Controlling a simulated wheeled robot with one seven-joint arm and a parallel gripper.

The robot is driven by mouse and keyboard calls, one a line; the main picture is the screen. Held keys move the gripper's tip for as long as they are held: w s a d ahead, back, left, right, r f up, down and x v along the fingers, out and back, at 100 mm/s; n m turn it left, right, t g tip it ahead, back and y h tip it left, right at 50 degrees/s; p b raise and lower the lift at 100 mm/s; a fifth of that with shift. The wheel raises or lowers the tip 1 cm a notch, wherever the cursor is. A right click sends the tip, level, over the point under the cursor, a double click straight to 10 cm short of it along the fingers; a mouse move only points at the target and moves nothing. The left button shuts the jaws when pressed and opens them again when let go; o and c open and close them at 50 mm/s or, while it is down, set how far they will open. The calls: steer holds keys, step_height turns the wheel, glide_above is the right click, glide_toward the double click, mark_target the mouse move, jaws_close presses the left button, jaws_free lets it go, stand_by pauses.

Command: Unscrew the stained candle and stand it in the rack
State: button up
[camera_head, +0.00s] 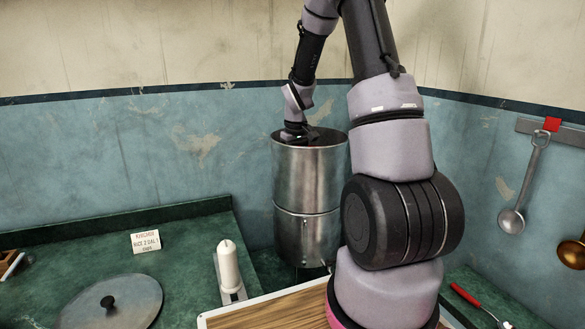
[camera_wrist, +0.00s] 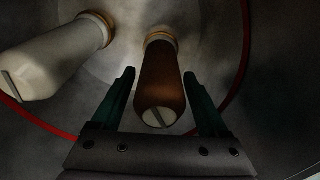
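The stained candle (camera_wrist: 160,80) is brown with a pale slotted end and a tan collar at its far end. It shows in the wrist view, inside the steel drum (camera_head: 309,185). My gripper (camera_wrist: 159,75) is open, with one dark green finger on each side of the candle and a visible gap on both sides. A cleaner white candle (camera_wrist: 55,58) is to its left in the drum. In the head view my arm reaches into the drum's open top, hiding the fingers. Another white candle (camera_head: 229,268) stands upright on a light holder (camera_head: 235,296), perhaps the rack.
A round metal lid (camera_head: 130,304) with a black knob lies on the green counter at left, near a small sign (camera_head: 145,242). A wooden board (camera_head: 265,313) is in front. A red-handled tool (camera_head: 466,296) lies at right; ladles (camera_head: 512,218) hang on the wall.

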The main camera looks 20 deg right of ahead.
steer(key=c, duration=1)
steer(key=n, duration=0.5)
steer(key=shift+y, duration=0.3)
steer(key=o, duration=1.5)
steer(key=shift+d, duration=0.1)
jaws_close()
steer(key=shift+r, duration=0.1)
